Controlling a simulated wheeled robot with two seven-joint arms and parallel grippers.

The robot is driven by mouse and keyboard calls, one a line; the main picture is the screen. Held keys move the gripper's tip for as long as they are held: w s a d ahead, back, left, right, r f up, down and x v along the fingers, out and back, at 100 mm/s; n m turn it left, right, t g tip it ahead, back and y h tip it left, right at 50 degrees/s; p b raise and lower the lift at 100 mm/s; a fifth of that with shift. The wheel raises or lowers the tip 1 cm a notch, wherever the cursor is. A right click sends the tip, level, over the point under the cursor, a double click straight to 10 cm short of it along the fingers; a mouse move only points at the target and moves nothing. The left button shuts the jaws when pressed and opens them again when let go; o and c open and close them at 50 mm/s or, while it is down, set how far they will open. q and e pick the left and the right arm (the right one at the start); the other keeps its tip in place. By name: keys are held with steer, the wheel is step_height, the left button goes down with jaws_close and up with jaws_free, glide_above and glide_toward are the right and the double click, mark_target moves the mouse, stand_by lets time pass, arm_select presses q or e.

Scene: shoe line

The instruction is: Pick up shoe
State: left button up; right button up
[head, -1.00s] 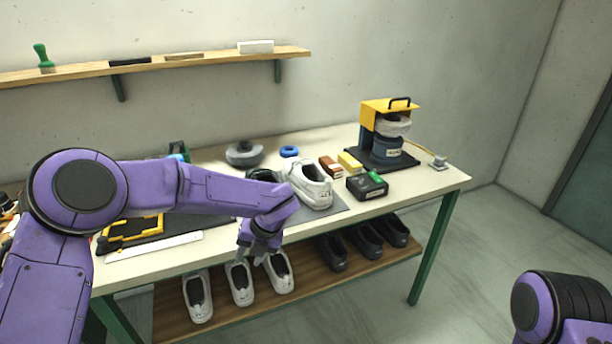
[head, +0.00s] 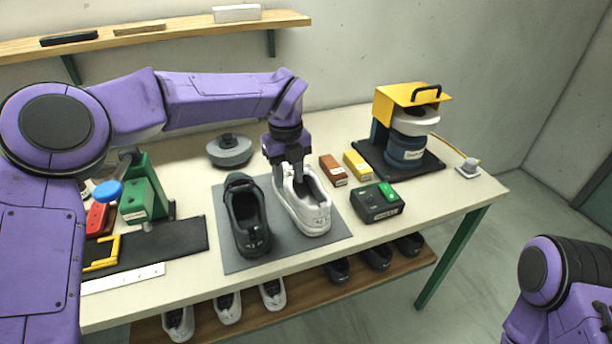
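The fingertips are partly hidden by the shoe. My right arm shows at the lower right, with its gripper out of view.
Right of the mat are a black box with a green button (head: 377,202), a brown block (head: 333,170), a yellow block (head: 357,165) and a yellow-topped machine (head: 407,130). A green clamp (head: 142,200) stands at left. More shoes line the lower shelf (head: 300,302).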

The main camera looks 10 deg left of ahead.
mark_target(293, 212)
arm_select(q)
steer(key=shift+w+d+f, duration=0.1)
steer(key=shift+w+f, duration=0.65)
steer(key=shift+f, duration=0.15)
step_height(293, 212, down, 8)
steer(key=p, duration=0.3)
steer(key=shift+s+d+f, duration=0.1)
steer(key=shift+d+f, duration=0.05)
steer(key=shift+f, duration=0.05)
steer(key=shift+s, duration=0.3)
steer(key=shift+r, duration=0.1)
steer(key=shift+c, duration=1.3)
jaws_close()
arm_select(e)
step_height(293, 212, up, 3)
steer(key=shift+w+r, duration=0.1)
steer(key=shift+r, duration=0.1)
